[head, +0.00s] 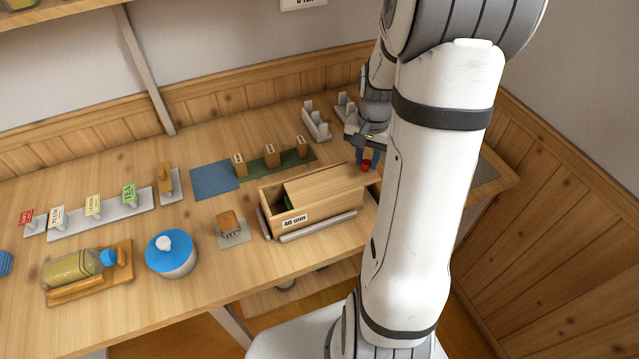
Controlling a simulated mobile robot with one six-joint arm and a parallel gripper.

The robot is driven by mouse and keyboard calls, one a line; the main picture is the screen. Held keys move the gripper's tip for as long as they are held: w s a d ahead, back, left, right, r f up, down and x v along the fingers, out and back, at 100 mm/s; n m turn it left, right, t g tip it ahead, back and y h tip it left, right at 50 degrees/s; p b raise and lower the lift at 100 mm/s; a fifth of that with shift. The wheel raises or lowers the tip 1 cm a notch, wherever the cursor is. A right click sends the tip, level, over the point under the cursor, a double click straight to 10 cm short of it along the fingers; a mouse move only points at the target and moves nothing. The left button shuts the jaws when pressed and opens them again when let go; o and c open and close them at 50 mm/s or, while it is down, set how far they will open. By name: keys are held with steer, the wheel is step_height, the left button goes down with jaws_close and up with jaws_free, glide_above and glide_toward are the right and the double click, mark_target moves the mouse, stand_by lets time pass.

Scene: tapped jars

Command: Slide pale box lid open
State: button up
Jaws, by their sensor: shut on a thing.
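The pale wooden box (276,217) stands on the bench right of centre, with a small printed label on its front. Its pale lid (325,186) sits shifted to the right, and a gap at the left end shows a dark inside with a bit of green. A red knob (366,165) shows at the lid's right end. My gripper (367,158) points down there, its dark fingers shut on the knob. My arm hides the right end of the box and lid.
A grey rail (318,226) lies along the box's front. A blue-lidded jar (171,256), a bottle on a wooden stand (75,268) and a small wooden block on a grey plate (231,227) stand to the left. Grey holders (316,122) stand behind.

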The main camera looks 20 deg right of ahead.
steer(key=shift+d, duration=0.1)
steer(key=shift+w+d, duration=0.1)
steer(key=shift+d, duration=2.5)
steer(key=shift+w+d+p, duration=0.1)
steer(key=shift+d+p, duration=0.25)
steer(key=shift+d, duration=2.3)
steer(key=shift+d+r, duration=0.1)
steer(key=shift+d, duration=1.2)
steer(key=o, duration=0.7)
steer(key=shift+d, duration=0.1)
steer(key=shift+o, duration=1.2)
